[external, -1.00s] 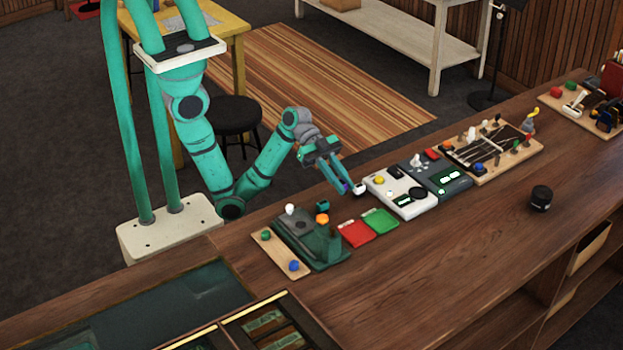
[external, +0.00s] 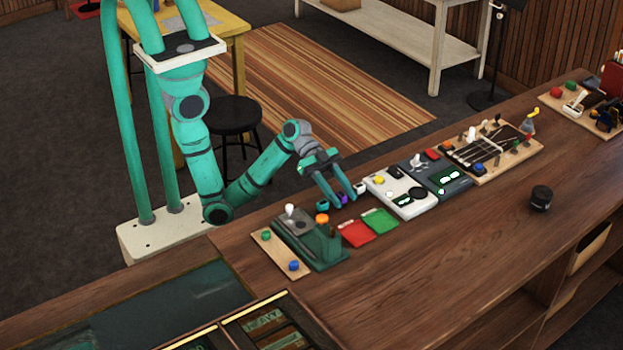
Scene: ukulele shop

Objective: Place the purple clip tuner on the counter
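The purple clip tuner (external: 342,199) is small and dark purple. It shows at the back edge of the wooden counter (external: 420,275), in a row between a dark teal clip tuner (external: 322,206) and a white one (external: 360,188). My gripper (external: 348,199) points down at it from the back left. Its two teal fingers are spread with a clear gap, and the purple tuner shows between their tips. Whether the fingertips touch the tuner cannot be told. The fingers hide part of it.
A red pad (external: 356,234) and a green pad (external: 380,221) lie in front of the tuners. A green device (external: 318,246) stands left, a white pedal (external: 402,195) right. A black jar (external: 540,198) stands farther right. The counter's front middle is clear.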

